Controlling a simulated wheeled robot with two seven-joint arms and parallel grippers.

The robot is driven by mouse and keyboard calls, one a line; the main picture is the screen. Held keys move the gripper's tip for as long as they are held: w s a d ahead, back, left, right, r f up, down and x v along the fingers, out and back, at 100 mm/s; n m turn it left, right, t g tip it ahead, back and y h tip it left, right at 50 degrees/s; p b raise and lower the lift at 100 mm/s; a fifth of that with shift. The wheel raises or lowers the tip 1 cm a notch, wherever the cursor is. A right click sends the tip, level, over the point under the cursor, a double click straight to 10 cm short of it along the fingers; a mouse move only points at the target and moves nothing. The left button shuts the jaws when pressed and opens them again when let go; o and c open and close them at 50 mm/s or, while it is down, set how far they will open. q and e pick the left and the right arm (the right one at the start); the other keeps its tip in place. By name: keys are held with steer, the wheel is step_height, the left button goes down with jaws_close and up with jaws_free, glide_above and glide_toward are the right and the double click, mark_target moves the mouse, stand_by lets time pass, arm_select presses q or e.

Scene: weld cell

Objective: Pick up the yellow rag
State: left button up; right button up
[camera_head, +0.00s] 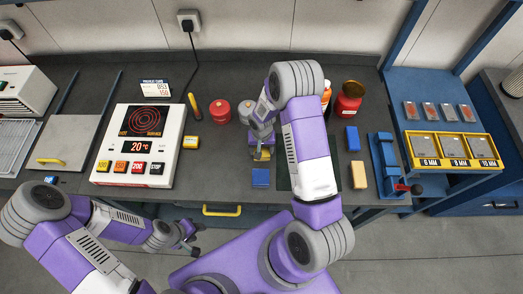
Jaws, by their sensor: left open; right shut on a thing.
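The yellow rag (264,154) shows as a small yellow patch at the tips of my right gripper (262,148). My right gripper points down over the dark bench and is shut on it. The gripper hides part of the rag, and I cannot tell whether it touches the bench. My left gripper (190,238) is open and empty, low in front of the bench's front edge.
A blue block (260,178) lies just in front of my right gripper. Another blue block (351,139) and a tan block (358,175) lie to the right, beside a blue vise (386,165).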

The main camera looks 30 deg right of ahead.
step_height(320, 180, up, 10)
stand_by(0.5)
